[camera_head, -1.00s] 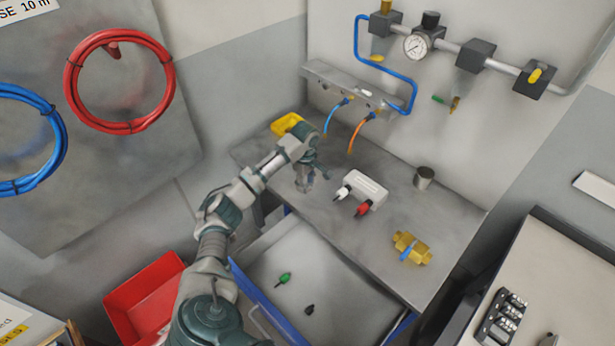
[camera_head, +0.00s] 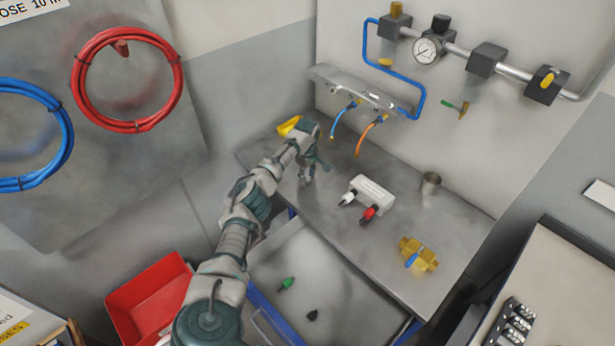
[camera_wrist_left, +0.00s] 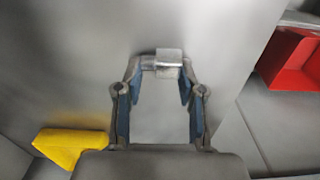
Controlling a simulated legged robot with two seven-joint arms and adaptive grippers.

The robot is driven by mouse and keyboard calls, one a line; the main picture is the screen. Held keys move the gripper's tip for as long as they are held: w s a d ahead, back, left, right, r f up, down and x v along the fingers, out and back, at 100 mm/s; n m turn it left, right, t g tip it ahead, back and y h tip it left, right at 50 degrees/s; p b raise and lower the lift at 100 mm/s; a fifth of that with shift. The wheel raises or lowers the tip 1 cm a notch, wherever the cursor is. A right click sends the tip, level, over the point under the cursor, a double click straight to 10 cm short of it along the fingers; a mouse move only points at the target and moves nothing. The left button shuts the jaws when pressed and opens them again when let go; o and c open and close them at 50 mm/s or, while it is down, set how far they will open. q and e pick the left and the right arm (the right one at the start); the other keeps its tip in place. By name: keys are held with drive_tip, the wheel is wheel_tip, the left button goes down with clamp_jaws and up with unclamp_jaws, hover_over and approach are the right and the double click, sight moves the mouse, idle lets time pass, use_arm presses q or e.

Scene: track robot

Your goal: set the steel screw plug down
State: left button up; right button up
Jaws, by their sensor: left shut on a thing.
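My left gripper (camera_head: 306,178) is over the back left part of the grey metal bench (camera_head: 345,240). In the left wrist view, my left gripper (camera_wrist_left: 160,68) is shut on the steel screw plug (camera_wrist_left: 169,62), a small shiny cylinder lying crosswise between its fingertips. The plug is too small to make out in the head view. I cannot tell whether it touches the bench top. My right gripper is not in view.
A yellow bin (camera_head: 289,125) is just behind my left gripper, also in the wrist view (camera_wrist_left: 72,146). A white block (camera_head: 371,192), steel cup (camera_head: 431,183) and brass fitting (camera_head: 418,254) stand to the right. Blue and orange hoses (camera_head: 366,135) hang behind. Bare bench lies between.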

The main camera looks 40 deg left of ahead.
use_arm(q)
drive_tip(key=o, duration=1.1)
drive_tip(key=shift+o, duration=0.2)
drive_tip(key=shift+d, duration=0.1)
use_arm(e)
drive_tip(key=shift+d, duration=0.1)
use_arm(q)
drive_tip(key=shift+r, duration=0.15)
wheel_tip(320, 180, up, 12)
drive_tip(key=shift+p, duration=0.3)
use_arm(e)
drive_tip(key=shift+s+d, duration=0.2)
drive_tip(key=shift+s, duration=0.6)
